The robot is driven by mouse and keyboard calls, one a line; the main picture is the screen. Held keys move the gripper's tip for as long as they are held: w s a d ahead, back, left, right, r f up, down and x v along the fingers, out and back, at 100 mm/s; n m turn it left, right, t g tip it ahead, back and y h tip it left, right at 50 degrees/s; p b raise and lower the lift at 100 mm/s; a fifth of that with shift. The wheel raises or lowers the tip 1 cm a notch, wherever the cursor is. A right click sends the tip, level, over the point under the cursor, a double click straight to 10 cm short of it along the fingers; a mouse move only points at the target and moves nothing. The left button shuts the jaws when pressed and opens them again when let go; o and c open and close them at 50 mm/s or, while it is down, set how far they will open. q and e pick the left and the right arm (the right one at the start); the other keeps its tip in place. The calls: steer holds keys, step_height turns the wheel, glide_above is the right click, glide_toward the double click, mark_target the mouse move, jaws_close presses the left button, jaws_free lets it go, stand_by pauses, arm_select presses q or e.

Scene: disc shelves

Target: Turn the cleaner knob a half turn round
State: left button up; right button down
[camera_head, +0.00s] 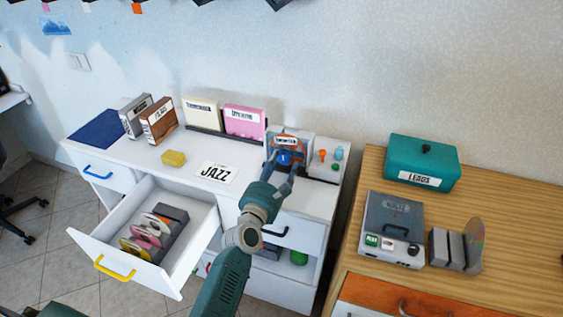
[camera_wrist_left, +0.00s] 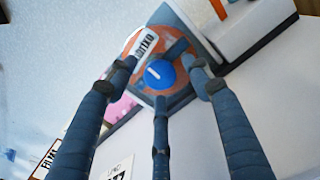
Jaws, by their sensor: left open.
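A blue round knob (camera_head: 285,158) sits on the front of a small grey-and-orange device (camera_head: 287,141) on the white cabinet. The device's label is too small to read surely. My left gripper (camera_head: 283,168) is open with its fingers at the knob. In the left wrist view the knob (camera_wrist_left: 160,74) shows a white pointer mark and lies between the spread fingertips of my left gripper (camera_wrist_left: 160,78). I cannot tell whether any finger touches it. My right gripper is not in view.
An open drawer (camera_head: 125,250) holds several discs. A teal box (camera_head: 423,165) and a grey machine (camera_head: 390,253) stand on the wooden table.

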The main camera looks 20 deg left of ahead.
arm_select(q)
steer(key=shift+w, duration=0.25)
steer(key=c, duration=1.2)
steer(key=shift+o, duration=0.2)
